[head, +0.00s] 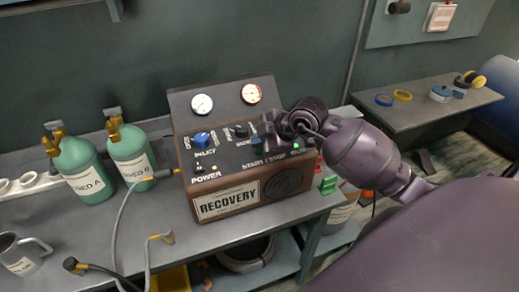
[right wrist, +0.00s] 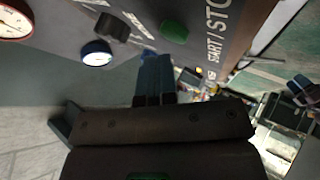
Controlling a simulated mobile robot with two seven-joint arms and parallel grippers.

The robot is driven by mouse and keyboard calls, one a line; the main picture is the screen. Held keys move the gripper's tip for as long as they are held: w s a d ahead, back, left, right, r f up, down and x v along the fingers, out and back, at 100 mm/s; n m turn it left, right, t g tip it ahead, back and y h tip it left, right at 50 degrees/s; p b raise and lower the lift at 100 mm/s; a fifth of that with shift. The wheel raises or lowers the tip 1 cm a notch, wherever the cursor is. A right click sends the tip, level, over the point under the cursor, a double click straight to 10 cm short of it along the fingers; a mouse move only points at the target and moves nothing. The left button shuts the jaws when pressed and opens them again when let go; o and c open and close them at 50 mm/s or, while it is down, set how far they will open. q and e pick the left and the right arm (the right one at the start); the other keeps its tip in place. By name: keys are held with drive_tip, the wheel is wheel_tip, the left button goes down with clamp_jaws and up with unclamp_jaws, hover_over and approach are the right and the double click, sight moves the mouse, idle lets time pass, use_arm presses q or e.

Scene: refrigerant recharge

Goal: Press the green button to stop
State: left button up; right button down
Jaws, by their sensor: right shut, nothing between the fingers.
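The recovery machine (head: 230,203) stands on the workbench, its sloped panel carrying the START/STOP label. The green button (right wrist: 173,32) shows clearly in the right wrist view, beside that label; in the head view my right gripper largely covers its place. My right gripper (head: 258,141) reaches in from the right over the panel with its fingers shut and empty. In the right wrist view its fingertips (right wrist: 149,57) are close to the green button, just below it in the picture; I cannot tell whether they touch. The left gripper is not in view.
A blue knob (head: 202,138) and a black knob (head: 240,131) sit left of my gripper. Two gauges stand behind. Green cylinders (head: 84,168) and hoses (head: 124,215) are on the left, with a mug (head: 22,252) in front. A side table (head: 425,117) is at right.

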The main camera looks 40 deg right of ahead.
idle(0.6)
drive_tip(key=shift+f, duration=0.1)
drive_tip(key=shift+f, duration=0.3)
drive_tip(key=shift+f, duration=0.15)
idle(0.4)
drive_tip(key=shift+r+p, duration=0.45)
drive_tip(key=shift+p, duration=0.15)
drive_tip(key=shift+r, duration=0.15)
